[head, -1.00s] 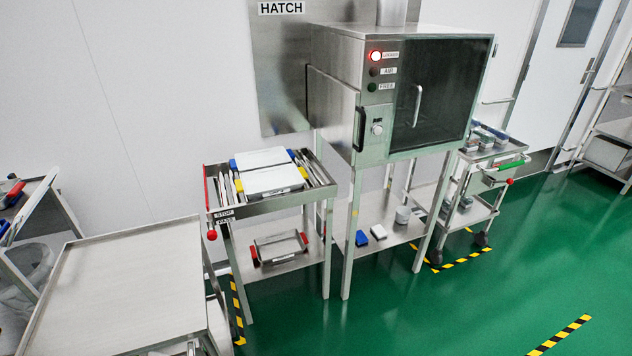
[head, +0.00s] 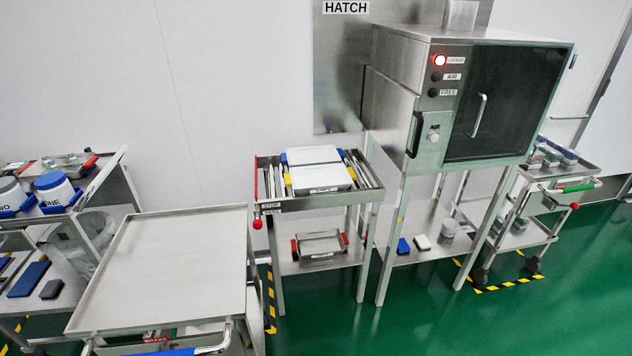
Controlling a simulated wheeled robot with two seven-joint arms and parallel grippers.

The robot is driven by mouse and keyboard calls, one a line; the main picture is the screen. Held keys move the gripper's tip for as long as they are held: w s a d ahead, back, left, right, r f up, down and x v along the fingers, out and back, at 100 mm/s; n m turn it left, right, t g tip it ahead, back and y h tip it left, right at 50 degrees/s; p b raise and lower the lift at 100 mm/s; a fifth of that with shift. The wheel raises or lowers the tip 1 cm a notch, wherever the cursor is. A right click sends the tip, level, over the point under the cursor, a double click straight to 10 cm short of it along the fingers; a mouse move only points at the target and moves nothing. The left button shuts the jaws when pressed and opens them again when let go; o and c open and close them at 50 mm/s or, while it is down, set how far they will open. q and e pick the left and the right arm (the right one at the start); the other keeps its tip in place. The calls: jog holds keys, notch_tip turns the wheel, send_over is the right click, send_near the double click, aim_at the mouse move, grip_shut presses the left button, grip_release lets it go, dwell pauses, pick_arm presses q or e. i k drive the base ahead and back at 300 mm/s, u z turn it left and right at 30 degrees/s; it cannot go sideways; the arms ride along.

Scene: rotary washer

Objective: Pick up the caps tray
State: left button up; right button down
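No label that reads as caps is legible, so I cannot tell which tray is the caps tray. A small steel tray with red ends (head: 320,248) sits on the lower shelf of the middle cart (head: 312,201). White flat boxes (head: 318,168) with blue and yellow parts lie on that cart's top, between upright plates. Several small containers (head: 560,152) stand on the right cart (head: 574,171). Neither of my grippers is in view.
An empty steel-topped cart (head: 170,262) stands in front left. Behind it, a left cart holds white tubs (head: 54,190) and blue items. The cabinet (head: 470,100) has its door shut and a red light lit. Green floor (head: 420,325) is clear at front right.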

aim_at(319, 179)
jog(key=u, duration=1.5)
jog(key=i, duration=0.5)
jog(key=z, duration=1.85)
